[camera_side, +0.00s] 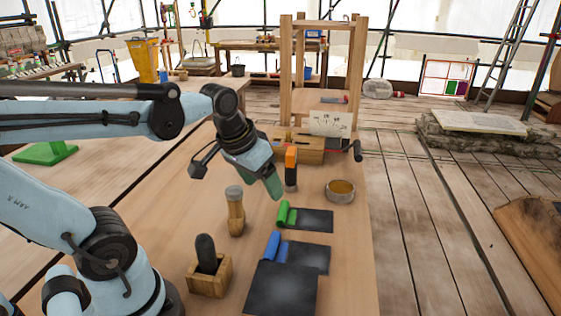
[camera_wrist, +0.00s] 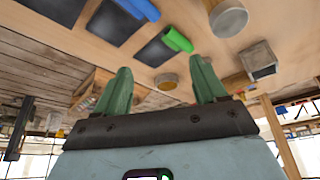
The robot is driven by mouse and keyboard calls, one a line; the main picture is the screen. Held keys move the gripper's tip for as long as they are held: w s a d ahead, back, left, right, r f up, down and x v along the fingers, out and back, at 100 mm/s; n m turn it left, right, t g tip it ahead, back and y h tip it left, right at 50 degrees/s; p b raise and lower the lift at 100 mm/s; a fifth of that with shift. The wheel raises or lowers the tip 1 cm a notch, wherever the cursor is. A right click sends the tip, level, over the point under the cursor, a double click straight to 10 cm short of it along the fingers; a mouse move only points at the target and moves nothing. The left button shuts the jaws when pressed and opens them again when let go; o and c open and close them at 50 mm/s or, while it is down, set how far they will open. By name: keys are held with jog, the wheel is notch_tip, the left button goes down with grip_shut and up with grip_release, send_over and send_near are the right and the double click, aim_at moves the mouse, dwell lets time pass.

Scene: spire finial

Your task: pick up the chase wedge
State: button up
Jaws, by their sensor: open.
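I cannot tell for certain which tool is the chase wedge. An upright tool with an orange top and dark lower part (camera_side: 291,168) stands behind my gripper in the side view. A black-handled tool (camera_side: 206,252) stands in a wooden block at the front. My gripper (camera_side: 273,190) is open above the bench. Its green fingers (camera_wrist: 158,90) are apart with nothing held between them.
Green (camera_side: 284,212) and blue (camera_side: 272,246) rolls lie beside dark sheets (camera_side: 281,287). A round tin (camera_side: 340,192) stands at the right edge. A wooden block with a dark face (camera_wrist: 262,62) shows in the wrist view. A wooden frame (camera_side: 357,75) rises behind.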

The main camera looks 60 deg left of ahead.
aim_at(234, 202)
jog(key=a+n+g, duration=0.1)
jog(key=a, duration=0.1)
jog(key=s+a+r+n+g, duration=0.1)
jog(key=a+g, duration=0.1)
jog(key=a, duration=0.1)
jog(key=s+a+r+n+g, duration=0.1)
jog(key=a+n, duration=0.1)
jog(key=a, duration=0.1)
jog(key=shift+s+a+r+g+h, duration=0.1)
jog(key=shift+a+r+g+h, duration=0.05)
jog(key=shift+a+g+h, duration=0.2)
notch_tip(234, 202, down, 6)
jog(key=shift+f, duration=0.15)
jog(key=shift+s+d+f, duration=0.1)
jog(key=shift+d+f, duration=0.05)
jog(key=shift+f, duration=1.3)
jog(key=shift+d+f, duration=0.1)
jog(key=shift+f, duration=1.3)
jog(key=c, duration=1.3)
